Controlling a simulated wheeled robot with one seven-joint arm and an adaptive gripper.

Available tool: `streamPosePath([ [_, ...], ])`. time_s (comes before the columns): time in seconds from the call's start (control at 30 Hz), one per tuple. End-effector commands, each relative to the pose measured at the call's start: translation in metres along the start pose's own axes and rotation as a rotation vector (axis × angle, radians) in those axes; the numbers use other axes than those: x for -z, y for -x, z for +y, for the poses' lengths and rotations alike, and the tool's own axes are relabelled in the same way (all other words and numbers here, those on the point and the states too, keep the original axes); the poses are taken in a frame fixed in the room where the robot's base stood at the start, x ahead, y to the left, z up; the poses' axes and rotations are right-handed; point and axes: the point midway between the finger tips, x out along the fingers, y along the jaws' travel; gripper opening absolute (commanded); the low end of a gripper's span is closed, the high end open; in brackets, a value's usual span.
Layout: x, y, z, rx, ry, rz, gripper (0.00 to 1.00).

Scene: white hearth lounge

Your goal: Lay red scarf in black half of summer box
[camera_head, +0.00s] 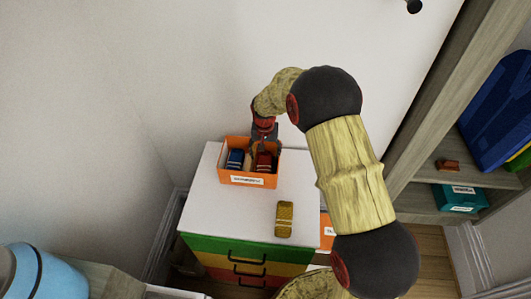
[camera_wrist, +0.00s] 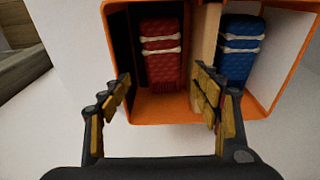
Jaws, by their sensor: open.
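The orange box (camera_head: 247,181) stands on a white-topped cabinet; its label is too small to read. In the wrist view the box (camera_wrist: 160,108) is split by a pale divider (camera_wrist: 205,35) into a black half (camera_wrist: 122,45) on the left and a white half on the right. The red scarf (camera_wrist: 162,60), folded with two pale bands, lies in the black half; it also shows in the head view (camera_head: 263,162). A similar blue scarf (camera_wrist: 240,50) lies in the white half. My gripper (camera_wrist: 162,80) is open at the black half, its fingers on either side of the red scarf's near end.
A yellow folded scarf (camera_head: 284,218) lies on the cabinet top (camera_head: 220,210) in front of the box. The cabinet has green, yellow and red drawers. Another orange box (camera_head: 327,232) is partly hidden beside it. Shelves at right hold a teal box (camera_head: 460,198). A wall stands behind.

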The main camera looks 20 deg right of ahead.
Motion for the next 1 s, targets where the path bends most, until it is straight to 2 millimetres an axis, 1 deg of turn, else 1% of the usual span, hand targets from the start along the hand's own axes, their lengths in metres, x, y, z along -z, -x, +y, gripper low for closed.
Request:
streamPosePath([
  [0.27, 0.000, 0.000, 0.000, -0.001, 0.000, -0.001, 0.66],
  [0.37, 0.000, 0.005, 0.000, 0.000, 0.000, 0.000, 0.66],
  [0.47, 0.001, 0.018, 0.000, 0.001, 0.000, 0.003, 0.66],
  [0.8, 0.001, 0.085, 0.000, 0.001, 0.001, 0.002, 0.66],
  [0.9, 0.001, 0.100, -0.001, 0.001, 0.001, 0.002, 0.66],
  [1.0, 0.001, 0.111, 0.000, 0.000, 0.001, 0.001, 0.66],
])
